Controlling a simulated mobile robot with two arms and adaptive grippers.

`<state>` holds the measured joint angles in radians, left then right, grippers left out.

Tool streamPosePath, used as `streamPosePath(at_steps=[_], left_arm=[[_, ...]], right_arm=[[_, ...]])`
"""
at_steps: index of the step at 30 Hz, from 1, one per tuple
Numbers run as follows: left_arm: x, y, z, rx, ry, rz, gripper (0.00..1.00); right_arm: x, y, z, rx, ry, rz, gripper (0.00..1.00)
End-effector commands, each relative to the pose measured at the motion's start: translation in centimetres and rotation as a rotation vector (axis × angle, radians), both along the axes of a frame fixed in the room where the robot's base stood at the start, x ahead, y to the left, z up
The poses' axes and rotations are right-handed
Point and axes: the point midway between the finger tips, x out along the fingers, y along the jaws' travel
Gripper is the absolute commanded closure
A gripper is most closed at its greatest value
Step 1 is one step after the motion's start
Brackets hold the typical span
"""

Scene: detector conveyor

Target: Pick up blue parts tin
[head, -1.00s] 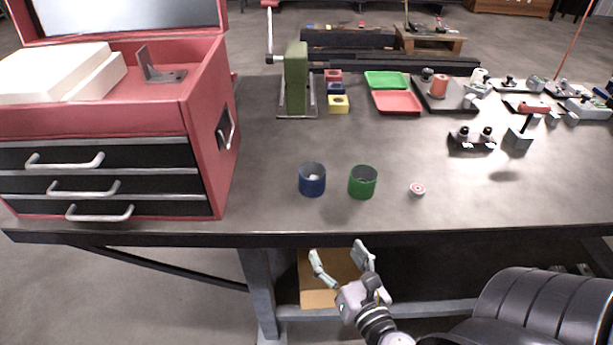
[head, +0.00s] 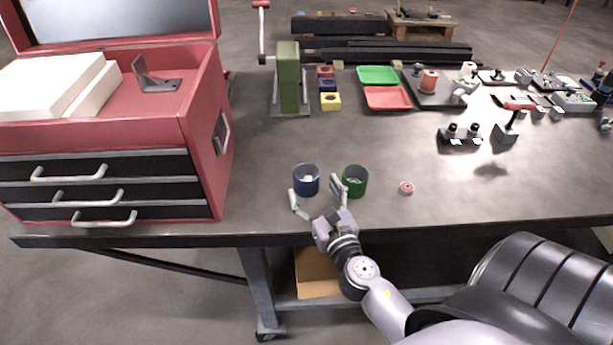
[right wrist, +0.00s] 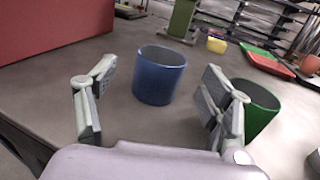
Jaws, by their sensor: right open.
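The blue parts tin (head: 306,181) stands upright near the front edge of the table, with something pale inside it. It also stands ahead of the fingers in the right wrist view (right wrist: 158,78). My right gripper (head: 317,195) is open and empty, just in front of the blue tin, with its fingers pointing toward it. In the right wrist view the fingers (right wrist: 155,105) stand wide, one to each side of the tin's line. The green tin (head: 355,182) stands to the right, and the right finger partly covers it. My left gripper is not in view.
A red tool chest (head: 205,130) stands on the left of the table. A small red-and-white round part (head: 406,187) lies right of the green tin. Green (head: 378,75) and red (head: 387,97) trays lie farther back. The middle of the table (head: 270,145) is clear.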

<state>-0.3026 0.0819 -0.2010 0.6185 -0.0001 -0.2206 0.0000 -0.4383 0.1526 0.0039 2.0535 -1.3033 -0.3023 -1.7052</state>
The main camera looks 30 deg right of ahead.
Motion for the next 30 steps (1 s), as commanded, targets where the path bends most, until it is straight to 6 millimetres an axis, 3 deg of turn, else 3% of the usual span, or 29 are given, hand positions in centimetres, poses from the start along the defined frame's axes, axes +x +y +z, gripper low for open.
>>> streamPosePath(at_steps=[5,15,23,30], left_arm=[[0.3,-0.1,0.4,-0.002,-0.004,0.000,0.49],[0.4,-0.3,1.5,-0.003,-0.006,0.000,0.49],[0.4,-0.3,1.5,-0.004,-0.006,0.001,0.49],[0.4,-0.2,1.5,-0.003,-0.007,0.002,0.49]], right_arm=[[1.1,-0.3,0.0,0.000,-0.001,-0.001,0.26],[5.3,-1.6,-0.3,0.001,-0.001,-0.001,0.26],[5.5,-1.6,-0.5,0.000,0.001,0.000,0.26],[5.5,-1.6,-0.5,0.001,0.000,0.000,0.41]])
